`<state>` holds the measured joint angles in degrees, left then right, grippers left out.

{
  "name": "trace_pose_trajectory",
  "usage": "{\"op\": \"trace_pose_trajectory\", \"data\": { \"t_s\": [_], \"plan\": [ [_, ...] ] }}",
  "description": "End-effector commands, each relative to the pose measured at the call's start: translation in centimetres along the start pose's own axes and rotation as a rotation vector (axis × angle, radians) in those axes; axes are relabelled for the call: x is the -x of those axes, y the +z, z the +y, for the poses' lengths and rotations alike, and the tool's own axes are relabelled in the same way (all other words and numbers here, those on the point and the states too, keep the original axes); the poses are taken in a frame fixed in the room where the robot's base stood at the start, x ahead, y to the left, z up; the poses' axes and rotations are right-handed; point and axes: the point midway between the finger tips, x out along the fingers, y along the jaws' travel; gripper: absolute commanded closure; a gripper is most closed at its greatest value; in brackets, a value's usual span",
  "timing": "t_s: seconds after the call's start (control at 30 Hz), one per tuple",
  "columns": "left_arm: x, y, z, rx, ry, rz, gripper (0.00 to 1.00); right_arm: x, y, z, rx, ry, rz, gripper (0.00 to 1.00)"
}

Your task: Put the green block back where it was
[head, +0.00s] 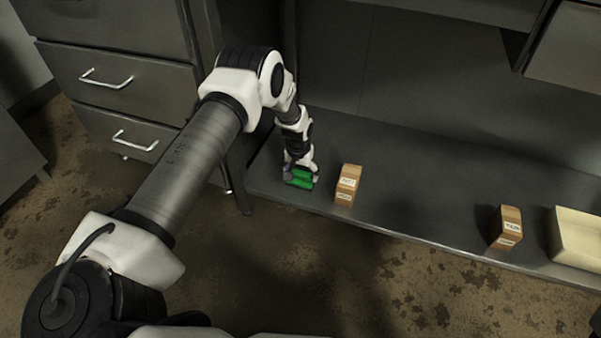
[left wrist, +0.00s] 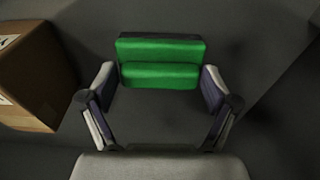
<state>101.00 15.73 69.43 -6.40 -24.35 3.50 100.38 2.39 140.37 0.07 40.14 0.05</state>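The green block (left wrist: 160,62) lies across the far end of my left gripper (left wrist: 160,80) in the left wrist view. One finger is at each side of it, and the fingers appear to touch its ends. In the head view the green block (head: 300,178) shows at the tips of my left gripper (head: 301,174), which points down over the left end of the dark shelf (head: 420,210). I cannot tell whether the block touches the shelf. My right gripper is not in view.
A brown box with white labels (head: 348,184) stands close to the right of the green block; it also shows in the left wrist view (left wrist: 40,75). Another brown box (head: 506,228) and a cream bin (head: 577,238) stand farther right. The shelf between the boxes is clear.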

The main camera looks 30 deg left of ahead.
Motion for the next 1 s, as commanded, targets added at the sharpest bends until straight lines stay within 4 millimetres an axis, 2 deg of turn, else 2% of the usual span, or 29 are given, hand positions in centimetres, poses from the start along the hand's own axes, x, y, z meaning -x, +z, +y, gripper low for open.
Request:
{"op": "trace_pose_trajectory", "data": {
  "t_s": [0.33, 0.43, 0.57, 0.8, 0.9, 1.0],
  "plan": [
    [0.1, 0.0, 0.0, 0.000, 0.000, 0.000, 0.00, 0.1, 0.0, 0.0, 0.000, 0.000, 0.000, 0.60],
    [1.0, -0.1, 0.0, 0.000, 0.000, 0.001, 0.00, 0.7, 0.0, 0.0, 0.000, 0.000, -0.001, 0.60],
    [3.7, -0.2, 0.0, 0.001, 0.001, 0.001, 0.00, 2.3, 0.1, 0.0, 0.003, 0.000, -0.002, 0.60],
    [10.0, -0.1, 0.0, 0.001, 0.001, 0.001, 0.00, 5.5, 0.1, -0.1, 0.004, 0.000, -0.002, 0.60],
    [11.6, -0.1, 0.0, 0.000, 0.000, 0.000, 0.00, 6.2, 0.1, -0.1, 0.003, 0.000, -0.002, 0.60],
    [12.3, 0.1, 0.1, -0.001, 0.001, -0.001, 0.00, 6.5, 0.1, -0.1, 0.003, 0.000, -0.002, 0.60]
  ]
}}
